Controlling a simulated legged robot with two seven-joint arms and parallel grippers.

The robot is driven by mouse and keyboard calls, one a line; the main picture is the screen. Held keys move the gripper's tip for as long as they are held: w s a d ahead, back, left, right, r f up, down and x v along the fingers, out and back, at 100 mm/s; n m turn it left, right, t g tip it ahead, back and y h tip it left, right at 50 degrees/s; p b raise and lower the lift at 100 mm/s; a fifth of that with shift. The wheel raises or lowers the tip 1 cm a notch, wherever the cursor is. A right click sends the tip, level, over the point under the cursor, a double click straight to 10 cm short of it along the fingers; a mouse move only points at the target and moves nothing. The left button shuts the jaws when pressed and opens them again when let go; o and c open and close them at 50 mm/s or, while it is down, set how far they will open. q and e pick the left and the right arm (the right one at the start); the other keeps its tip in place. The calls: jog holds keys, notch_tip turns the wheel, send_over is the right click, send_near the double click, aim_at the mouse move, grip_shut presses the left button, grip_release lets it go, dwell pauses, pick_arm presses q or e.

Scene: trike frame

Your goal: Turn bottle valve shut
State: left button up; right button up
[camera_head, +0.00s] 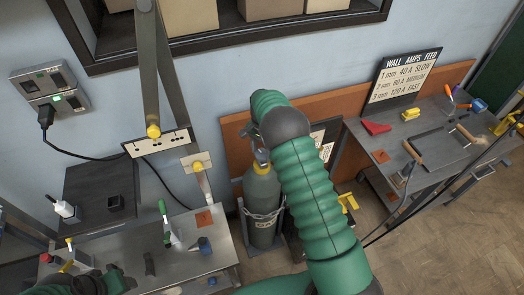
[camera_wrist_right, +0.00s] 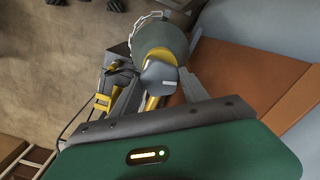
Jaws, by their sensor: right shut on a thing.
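A grey-green gas bottle (camera_head: 262,212) stands upright in a holder against the wall, with a label low on its side. Yellow shows at its neck (camera_head: 262,160). My right arm reaches over from the front right, and my right gripper (camera_head: 258,142) is at the bottle's top, shut on the valve, which it largely hides. In the right wrist view the bottle (camera_wrist_right: 160,42) appears beyond the grey valve part (camera_wrist_right: 158,77), close in front of the gripper. Part of my left gripper (camera_head: 90,283) shows at the bottom left; its fingers are unclear.
A metal bench (camera_head: 190,232) with small tools stands left of the bottle. A workbench (camera_head: 420,140) with tools and a settings sign (camera_head: 403,80) is at the right. An orange-brown panel (camera_head: 238,145) stands behind the bottle. Open floor (camera_head: 440,235) lies at lower right.

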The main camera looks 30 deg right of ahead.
aim_at(261, 152)
jog(key=shift+w+r+m, duration=0.2)
jog(key=shift+m, duration=0.9)
jog(key=o, duration=1.4)
jog(key=shift+f, duration=0.15)
jog(key=shift+c, duration=0.2)
jog(key=shift+s, duration=0.1)
notch_tip(261, 152, up, 17)
jog(key=b, duration=0.1)
jog(key=shift+f+b, duration=0.15)
jog(key=shift+b, duration=0.2)
